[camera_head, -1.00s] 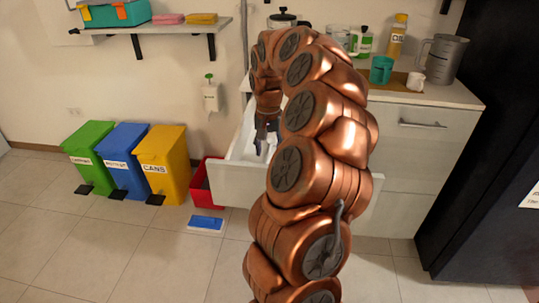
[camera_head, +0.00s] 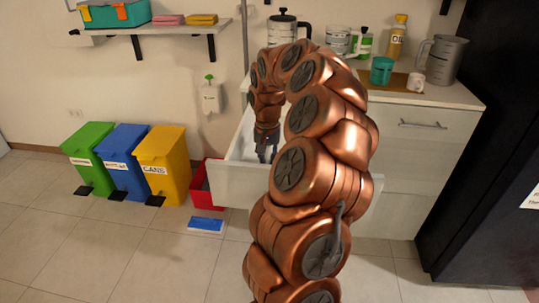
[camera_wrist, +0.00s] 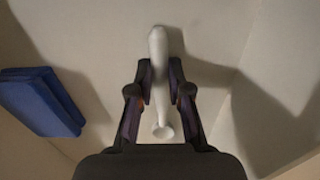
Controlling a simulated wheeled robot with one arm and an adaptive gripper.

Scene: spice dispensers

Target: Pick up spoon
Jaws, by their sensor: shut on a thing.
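A white spoon (camera_wrist: 157,45) lies lengthwise between the two dark fingers of my gripper (camera_wrist: 160,85) in the wrist view. Its rounded end (camera_wrist: 163,132) points toward my palm, and its long part runs out past the fingertips. My gripper is shut on the spoon at its middle. In the head view my gripper (camera_head: 266,150) is inside the open white drawer (camera_head: 235,184), and the spoon cannot be made out there. The drawer front and my arm hide part of the drawer's inside.
A blue block-like thing (camera_wrist: 38,100) lies left of the spoon in the wrist view. The countertop (camera_head: 440,96) carries a French press (camera_head: 283,28), a teal mug (camera_head: 381,70) and a grey pitcher (camera_head: 440,58). A red bin (camera_head: 199,190) stands left of the drawer.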

